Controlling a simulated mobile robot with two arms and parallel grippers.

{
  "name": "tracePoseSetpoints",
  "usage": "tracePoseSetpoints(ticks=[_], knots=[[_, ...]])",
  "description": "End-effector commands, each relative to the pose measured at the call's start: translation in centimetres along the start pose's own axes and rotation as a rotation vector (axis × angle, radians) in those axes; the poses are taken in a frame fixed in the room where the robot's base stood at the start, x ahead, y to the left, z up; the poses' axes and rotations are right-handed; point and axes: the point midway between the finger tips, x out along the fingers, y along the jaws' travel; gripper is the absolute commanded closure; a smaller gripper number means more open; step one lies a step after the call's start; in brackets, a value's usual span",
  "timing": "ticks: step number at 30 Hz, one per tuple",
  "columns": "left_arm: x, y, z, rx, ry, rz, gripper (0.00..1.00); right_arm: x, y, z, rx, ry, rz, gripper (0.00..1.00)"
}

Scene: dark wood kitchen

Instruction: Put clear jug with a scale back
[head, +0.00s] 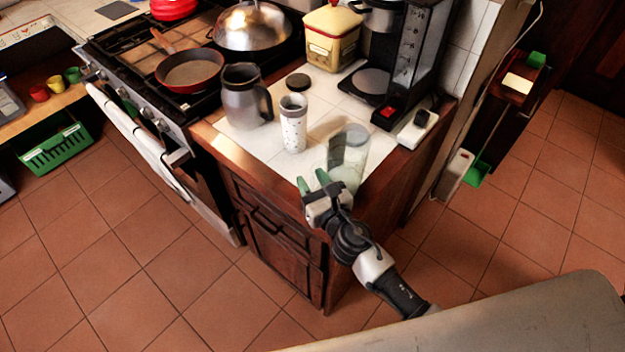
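A clear jug (350,150), see-through with a greyish upper part, stands upright on the white tiled counter (248,140) near its front right edge. Scale marks on it are too small to make out. My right gripper (313,181) is at the counter's front corner, just left of the jug's lower part and nearer to me. Its two green-tipped fingers are apart with nothing seen between them. The gripper hides part of the jug's base, and I cannot tell if they touch. My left gripper is out of view.
A speckled white cup (293,124), a dark grey pitcher (243,97) and a black lid (298,81) stand left of the jug. A black coffee maker (412,70) and a yellow tin (332,38) are behind. The stove with a pan (189,71) is left. Floor in front is clear.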

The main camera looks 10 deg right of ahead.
Motion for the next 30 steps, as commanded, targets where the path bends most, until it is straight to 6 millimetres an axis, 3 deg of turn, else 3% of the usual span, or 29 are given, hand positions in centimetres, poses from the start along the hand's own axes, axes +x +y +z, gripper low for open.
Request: tracePoseSetpoints(ticks=[5,21,30], knots=[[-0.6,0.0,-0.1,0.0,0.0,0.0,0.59,0.0,0.0,0.6,0.0,0.0,0.0,0.62],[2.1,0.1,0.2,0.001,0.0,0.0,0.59,-10.2,0.0,-0.1,0.0,0.001,0.0,0.62],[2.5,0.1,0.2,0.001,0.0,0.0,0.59,-12.1,0.0,0.3,0.001,0.0,0.0,0.62]])
